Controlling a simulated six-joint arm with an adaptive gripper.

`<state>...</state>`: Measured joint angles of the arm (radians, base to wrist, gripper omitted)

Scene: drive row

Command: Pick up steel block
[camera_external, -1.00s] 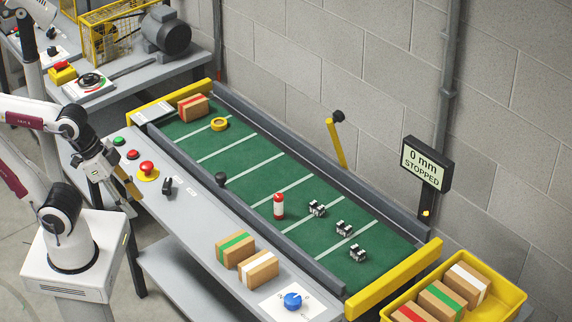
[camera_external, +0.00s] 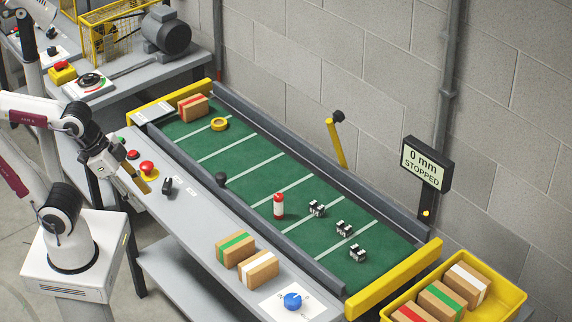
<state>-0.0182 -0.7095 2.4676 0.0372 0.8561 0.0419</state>
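Three small black-and-silver blocks stand on the green conveyor belt toward its right end: one (camera_external: 317,208) near the red cylinder, one (camera_external: 344,228) in the middle, and one (camera_external: 358,253) nearest the yellow end bar. They look metallic, but I cannot tell which is the steel block. My gripper (camera_external: 143,186) is at the left, over the control panel by the red button, well away from these blocks. Its tip looks yellowish, and its fingers are too small and angled to show whether they are open.
The belt (camera_external: 240,160) also bears a red-striped carton (camera_external: 193,107), a yellow ring (camera_external: 219,124) and a red-and-white cylinder (camera_external: 279,206). Grey rails flank it. Two cartons and a blue knob (camera_external: 292,301) are on the front ledge. The display (camera_external: 425,164) reads "0 mm STOPPED".

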